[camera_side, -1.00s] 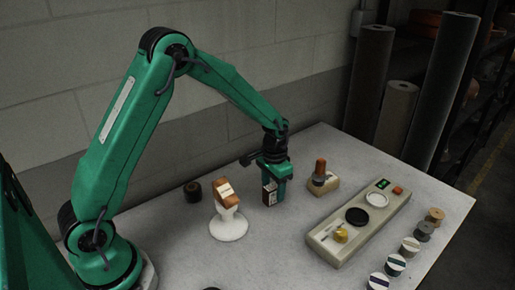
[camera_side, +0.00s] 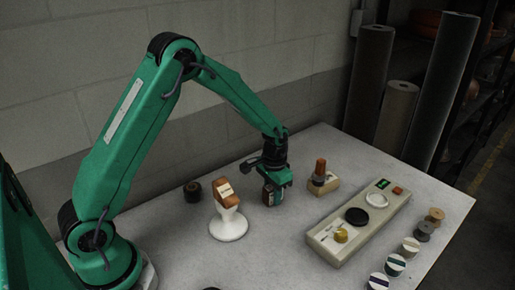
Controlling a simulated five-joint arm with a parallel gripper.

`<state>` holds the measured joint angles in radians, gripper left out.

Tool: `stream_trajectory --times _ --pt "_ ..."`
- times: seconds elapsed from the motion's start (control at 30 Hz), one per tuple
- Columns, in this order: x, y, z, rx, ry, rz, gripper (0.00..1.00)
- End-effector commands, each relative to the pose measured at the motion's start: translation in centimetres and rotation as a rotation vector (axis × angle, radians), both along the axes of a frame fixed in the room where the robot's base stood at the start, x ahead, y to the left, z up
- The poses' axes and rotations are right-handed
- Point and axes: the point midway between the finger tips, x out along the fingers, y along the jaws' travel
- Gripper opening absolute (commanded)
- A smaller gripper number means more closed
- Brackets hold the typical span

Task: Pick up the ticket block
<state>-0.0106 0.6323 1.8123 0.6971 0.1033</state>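My gripper (camera_side: 272,188) points down over the middle of the table. A small dark brown block with a pale marking (camera_side: 267,196) shows at its fingers, partly hidden by the green finger. I cannot tell whether the fingers press on it or only stand around it, nor whether it touches the table. A brown block with a white label (camera_side: 226,192) rests tilted on top of a white pedestal (camera_side: 228,224), left of my gripper. The picture does not make clear which of these two is the ticket block.
A wooden block with an orange-brown knob (camera_side: 322,180) stands close right of my gripper. A long beige panel (camera_side: 374,222) with discs and a button lies further right. Several spools line the right edge. A dark roll (camera_side: 193,190) sits behind the pedestal.

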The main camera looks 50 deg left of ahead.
Motion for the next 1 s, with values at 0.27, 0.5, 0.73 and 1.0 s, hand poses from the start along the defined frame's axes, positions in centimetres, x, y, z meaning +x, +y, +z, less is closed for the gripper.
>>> stream_trajectory --times 0.27,0.5,0.73,1.0 --pt "0.0 0.0 0.0 0.0 0.0 0.0 0.06" --pt "0.1 0.0 0.8 0.0 -0.003 0.0 0.06" --pt "0.1 0.0 3.5 0.0 -0.005 0.0 0.06" --pt "-1.9 -3.4 6.5 0.0 -0.004 -0.005 0.06"
